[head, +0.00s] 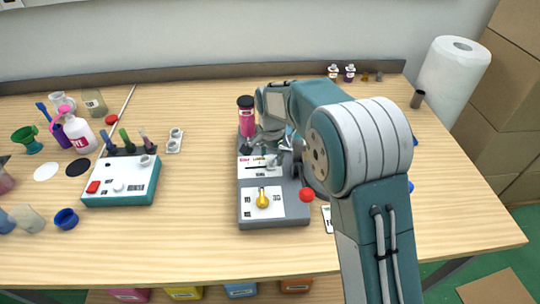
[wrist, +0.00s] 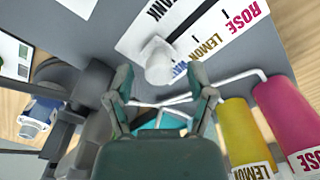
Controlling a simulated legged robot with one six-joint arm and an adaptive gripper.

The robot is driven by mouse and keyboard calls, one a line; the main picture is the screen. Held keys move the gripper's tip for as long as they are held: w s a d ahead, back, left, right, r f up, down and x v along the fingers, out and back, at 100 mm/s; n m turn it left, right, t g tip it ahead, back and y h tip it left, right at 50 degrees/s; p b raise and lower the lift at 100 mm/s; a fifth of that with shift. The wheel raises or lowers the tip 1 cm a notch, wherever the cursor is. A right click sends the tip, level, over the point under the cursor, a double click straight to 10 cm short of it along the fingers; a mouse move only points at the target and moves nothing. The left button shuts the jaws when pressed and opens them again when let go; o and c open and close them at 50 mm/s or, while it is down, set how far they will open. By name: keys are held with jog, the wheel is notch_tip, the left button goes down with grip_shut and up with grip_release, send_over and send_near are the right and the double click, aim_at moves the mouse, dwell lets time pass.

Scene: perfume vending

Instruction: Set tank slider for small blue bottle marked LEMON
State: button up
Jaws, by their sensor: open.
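The grey machine (head: 273,216) stands mid-table, with a white slider panel (head: 258,172) on its top. In the wrist view the panel (wrist: 140,42) has a dark slot and the labels TANK, ROSE, LEMON and a partly hidden blue one. The white slider knob (wrist: 158,62) sits near the blue label, at the slot's lower visible end. My gripper (wrist: 160,78) is open, its fingertips on either side of the knob, with gaps visible. In the head view my gripper (head: 272,145) is over the machine's back half. A small blue-and-white object (wrist: 34,118) is at left; no marking is readable.
A yellow LEMON tank (wrist: 240,135) and pink ROSE tank (wrist: 287,115) stand close beside my gripper. The machine has a yellow knob (head: 262,199) and a red ball (head: 306,195).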

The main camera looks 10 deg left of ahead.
aim_at(260, 167)
jog(key=shift+d, duration=0.2)
jog(key=shift+a, duration=0.25)
grip_shut()
jog(key=shift+s+a+f, duration=0.1)
jog(key=shift+s+a, duration=0.15)
jog(key=shift+a, duration=0.6)
jog(key=shift+s+a, duration=0.2)
jog(key=shift+a, duration=0.65)
grip_release()
jog(key=shift+d, duration=0.1)
notch_tip(260, 167, up, 12)
